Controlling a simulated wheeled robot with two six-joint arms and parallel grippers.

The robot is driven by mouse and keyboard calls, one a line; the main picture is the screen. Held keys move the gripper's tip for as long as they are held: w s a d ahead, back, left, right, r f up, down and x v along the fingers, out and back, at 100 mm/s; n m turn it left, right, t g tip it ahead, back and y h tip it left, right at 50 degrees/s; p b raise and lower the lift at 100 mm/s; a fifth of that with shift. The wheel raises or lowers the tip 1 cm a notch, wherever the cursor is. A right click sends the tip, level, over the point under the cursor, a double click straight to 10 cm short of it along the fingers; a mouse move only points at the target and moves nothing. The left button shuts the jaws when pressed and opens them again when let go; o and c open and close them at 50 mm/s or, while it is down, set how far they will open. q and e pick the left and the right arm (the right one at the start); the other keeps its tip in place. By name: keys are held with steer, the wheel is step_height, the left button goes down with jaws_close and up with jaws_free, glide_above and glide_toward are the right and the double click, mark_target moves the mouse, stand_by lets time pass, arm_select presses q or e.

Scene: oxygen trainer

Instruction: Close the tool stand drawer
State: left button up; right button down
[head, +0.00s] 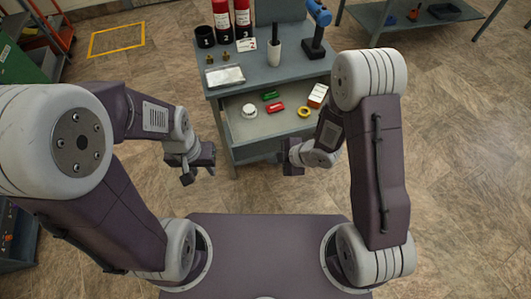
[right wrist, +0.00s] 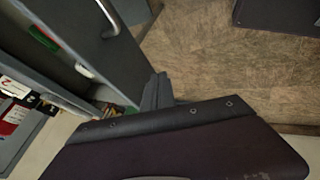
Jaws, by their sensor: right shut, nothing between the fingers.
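The grey tool stand (head: 212,92) is ahead of me in the head view. Its drawer (head: 250,146) is pulled out toward me, with several small items inside. In the right wrist view, the drawer front (right wrist: 122,62) carries a curved handle (right wrist: 108,20). My right gripper (head: 287,158) is shut and empty, close to the right part of the drawer front. In the right wrist view its fingers (right wrist: 157,90) are beside the front panel; I cannot tell whether they touch it. My left gripper (head: 199,172) is open and empty, left of the drawer.
The drawer holds a white roll (head: 249,111), green (head: 270,96) and red (head: 276,107) items, a yellow ring (head: 304,112) and a box (head: 317,95). A drill (head: 316,35) and cylinders stand on top.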

arm_select(q)
steer(key=shift+w+d+r+p, duration=0.15)
steer(key=shift+r+p, duration=0.1)
steer(key=shift+p, duration=0.2)
arm_select(e)
steer(key=w+a+f, duration=0.1)
steer(key=w, duration=0.2)
steer(key=w+a+f, duration=0.1)
steer(key=w, duration=0.1)
steer(key=shift+a+f, duration=0.3)
steer(key=shift+a, duration=0.05)
arm_select(q)
steer(key=shift+r, duration=0.1)
arm_select(e)
steer(key=shift+w, duration=0.1)
